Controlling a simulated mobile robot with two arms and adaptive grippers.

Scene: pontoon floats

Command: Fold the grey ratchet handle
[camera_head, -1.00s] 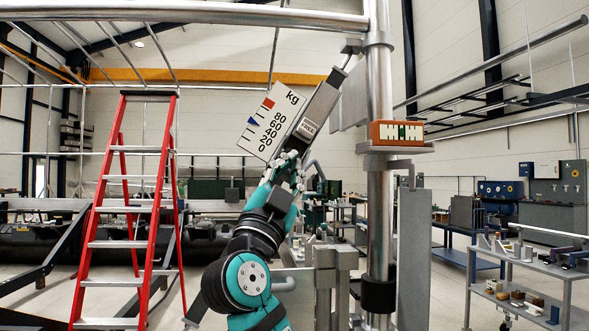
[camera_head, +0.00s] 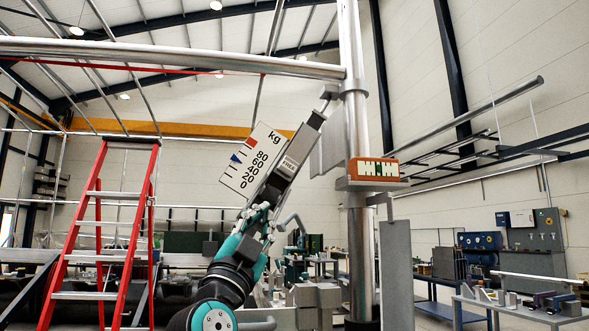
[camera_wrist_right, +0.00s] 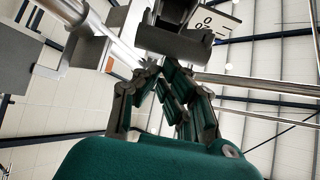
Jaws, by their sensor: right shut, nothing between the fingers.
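A long grey ratchet body (camera_head: 292,158) hangs at a slant beside the upright steel post, with a small label on its face. I cannot clearly tell its handle apart from the body. A white kg scale plate (camera_head: 252,162) is fixed to its left. My right gripper (camera_head: 266,209) is shut and empty at the lower end of this body. In the right wrist view its fingertips (camera_wrist_right: 150,66) lie close below a dark grey part (camera_wrist_right: 175,40); contact cannot be told. My left gripper is out of view.
The steel post (camera_head: 357,120) stands right of the ratchet and carries an orange-brown block (camera_head: 374,170) on a bracket. A horizontal tube (camera_head: 180,55) crosses above. A red ladder (camera_head: 85,235) stands left. A bench (camera_head: 520,312) with small parts is at right.

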